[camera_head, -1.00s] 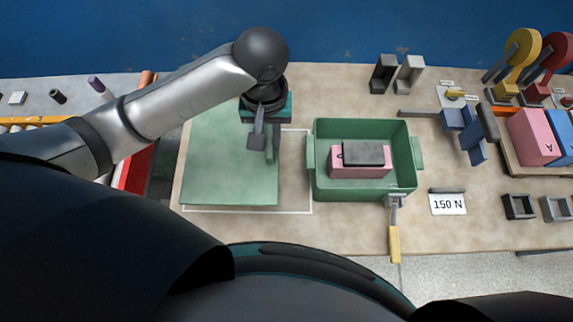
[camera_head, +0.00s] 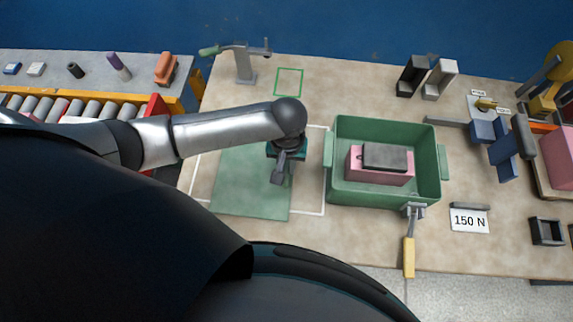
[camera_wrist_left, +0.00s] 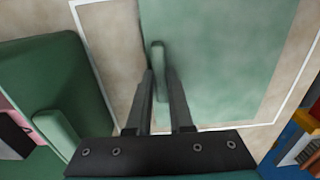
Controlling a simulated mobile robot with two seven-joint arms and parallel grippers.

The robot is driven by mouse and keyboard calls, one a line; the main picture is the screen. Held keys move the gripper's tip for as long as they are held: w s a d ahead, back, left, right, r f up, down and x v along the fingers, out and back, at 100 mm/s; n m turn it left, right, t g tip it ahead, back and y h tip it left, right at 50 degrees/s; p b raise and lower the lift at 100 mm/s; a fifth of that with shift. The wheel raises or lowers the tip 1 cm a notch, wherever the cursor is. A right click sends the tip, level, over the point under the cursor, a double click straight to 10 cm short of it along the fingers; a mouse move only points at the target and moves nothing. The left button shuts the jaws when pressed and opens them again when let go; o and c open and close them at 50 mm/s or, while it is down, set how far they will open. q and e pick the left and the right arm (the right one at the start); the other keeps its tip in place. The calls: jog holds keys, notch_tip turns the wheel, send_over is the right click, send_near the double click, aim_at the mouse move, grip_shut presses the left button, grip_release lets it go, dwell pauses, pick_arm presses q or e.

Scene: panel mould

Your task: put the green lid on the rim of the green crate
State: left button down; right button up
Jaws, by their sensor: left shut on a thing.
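The green lid (camera_head: 250,190) is a flat green panel left of the crate, within a white outline on the table. Its upright handle shows in the left wrist view (camera_wrist_left: 159,70). My left gripper (camera_head: 279,177) is shut on this handle; its fingers stand either side of it in the left wrist view (camera_wrist_left: 161,85). I cannot tell whether the lid touches the table. The green crate (camera_head: 333,185) stands open to the right, apart from the lid; its wall shows in the left wrist view (camera_wrist_left: 70,75). My right gripper is out of view.
A pink block (camera_head: 379,175) with a dark grey piece on top lies in the crate. A yellow-handled clamp (camera_head: 409,255) hangs at its front edge. A 150 N sign (camera_head: 469,220) stands right of it. A post with a green handle (camera_head: 243,65) stands behind.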

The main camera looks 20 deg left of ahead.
pick_arm(q)
jog(key=shift+f, duration=0.1)
jog(key=c, duration=1.2)
grip_release()
jog(key=o, duration=0.4)
